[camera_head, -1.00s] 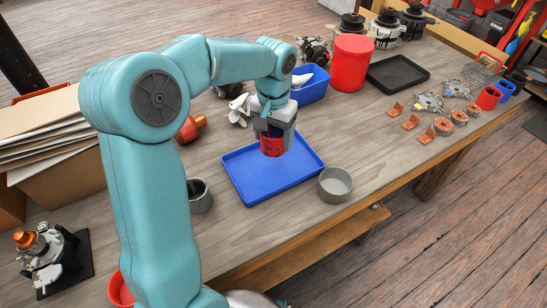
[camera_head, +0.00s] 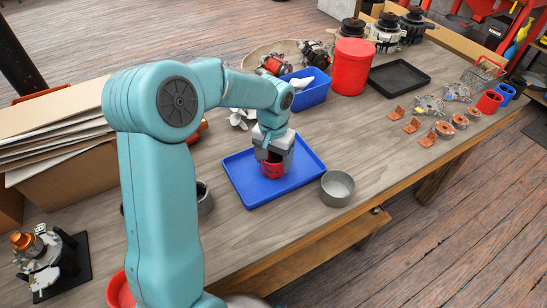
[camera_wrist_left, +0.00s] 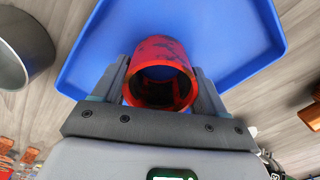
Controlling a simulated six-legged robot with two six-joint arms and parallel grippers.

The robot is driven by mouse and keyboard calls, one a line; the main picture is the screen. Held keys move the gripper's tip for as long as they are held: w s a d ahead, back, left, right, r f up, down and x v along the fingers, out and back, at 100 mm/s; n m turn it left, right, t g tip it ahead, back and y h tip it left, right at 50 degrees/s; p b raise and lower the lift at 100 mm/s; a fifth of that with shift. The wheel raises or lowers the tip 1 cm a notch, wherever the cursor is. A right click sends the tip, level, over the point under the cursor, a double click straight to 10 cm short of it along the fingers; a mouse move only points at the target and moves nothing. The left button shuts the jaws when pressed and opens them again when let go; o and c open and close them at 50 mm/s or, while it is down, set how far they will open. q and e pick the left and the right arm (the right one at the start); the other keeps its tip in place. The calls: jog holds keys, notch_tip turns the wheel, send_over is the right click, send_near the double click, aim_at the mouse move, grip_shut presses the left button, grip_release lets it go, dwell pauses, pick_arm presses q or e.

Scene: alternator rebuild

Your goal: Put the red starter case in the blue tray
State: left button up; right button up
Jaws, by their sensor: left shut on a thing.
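My left gripper (camera_head: 273,161) is shut on the red starter case (camera_head: 272,170), low over the blue tray (camera_head: 240,183). In the left wrist view the case (camera_wrist_left: 160,95) shows as a red, dark-worn hollow cylinder, its open end facing the camera, between both fingers of the gripper (camera_wrist_left: 165,85). The tray (camera_wrist_left: 235,40) lies behind and beneath it there. The case seems to be at or just above the tray floor; I cannot tell if it touches. The tray is otherwise empty where it shows. My right gripper is not in view.
A grey open cylinder (camera_head: 337,186) stands just right of the tray, and another grey cup (camera_head: 204,198) to its left, partly behind my arm. A blue bin (camera_head: 308,92) and a tall red canister (camera_head: 350,66) stand behind. A black tray (camera_head: 399,75) lies farther back right.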

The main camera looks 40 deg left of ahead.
pick_arm(q)
jog(key=o, duration=1.7)
jog(key=shift+d, duration=0.1)
jog(key=shift+r, duration=0.2)
notch_tip(320, 180, up, 12)
jog(key=shift+p, duration=0.95)
